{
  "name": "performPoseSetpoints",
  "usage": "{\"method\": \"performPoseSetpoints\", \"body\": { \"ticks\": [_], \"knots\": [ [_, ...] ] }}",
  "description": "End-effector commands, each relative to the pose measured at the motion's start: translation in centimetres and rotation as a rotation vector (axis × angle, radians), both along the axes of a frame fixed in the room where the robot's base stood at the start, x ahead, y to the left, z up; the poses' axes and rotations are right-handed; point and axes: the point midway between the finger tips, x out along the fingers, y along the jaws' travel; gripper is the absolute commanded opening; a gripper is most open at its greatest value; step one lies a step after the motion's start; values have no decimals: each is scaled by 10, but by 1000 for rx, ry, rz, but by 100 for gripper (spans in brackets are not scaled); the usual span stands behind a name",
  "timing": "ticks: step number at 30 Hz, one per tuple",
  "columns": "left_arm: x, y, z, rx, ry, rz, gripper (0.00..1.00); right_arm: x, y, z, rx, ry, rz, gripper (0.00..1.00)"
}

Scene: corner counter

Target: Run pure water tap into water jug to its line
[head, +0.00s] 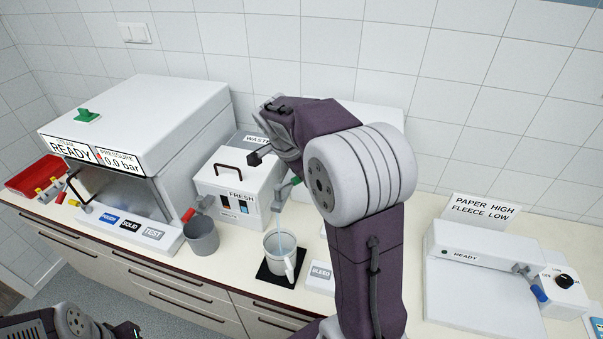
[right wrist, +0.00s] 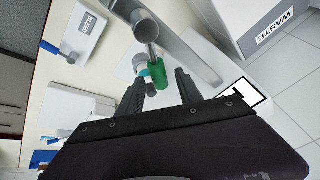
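The white water jug (head: 278,270) stands upright on a black mat (head: 268,279) on the counter, handle toward the front right. A thin pale-blue stream (head: 281,238) falls into it. Its fill line and water level are not clear. The tap's green handle (head: 296,181) shows above the jug, partly behind my right arm. In the right wrist view the green handle (right wrist: 160,77) lies between the spread fingertips of my right gripper (right wrist: 160,88); contact cannot be told. Only part of my left arm shows at the lower left; its fingers are out of frame.
The white FRESH/WASTE unit (head: 237,190) is behind. A BLEED plate (head: 320,277) lies right of the mat. A READY pressure cabinet (head: 135,120) stands left; a sealer-like machine (head: 480,275) stands right.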

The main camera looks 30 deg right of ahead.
Motion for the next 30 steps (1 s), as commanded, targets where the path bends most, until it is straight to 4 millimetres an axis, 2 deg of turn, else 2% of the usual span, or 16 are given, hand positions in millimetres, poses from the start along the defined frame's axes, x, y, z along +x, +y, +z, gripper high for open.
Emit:
{"method": "performPoseSetpoints", "body": {
  "ticks": [5, 12, 16, 20, 30],
  "knots": [
    [0, 0, -1, 0, 0, 0, 0, -1, 2, 8, -2, -4, 1, 42],
    [0, 0, -2, 0, 0, 0, 0, -11, 23, 55, -1, -5, 3, 42],
    [0, 0, -2, 0, 0, 0, 0, -16, 30, 74, -1, -3, 2, 42],
    [0, 0, -2, 0, 0, 0, 0, -19, 33, 82, 0, -1, 1, 42],
    [0, 0, -2, 0, 0, 0, 0, -19, 33, 82, 0, 0, 0, 42]
  ]
}}
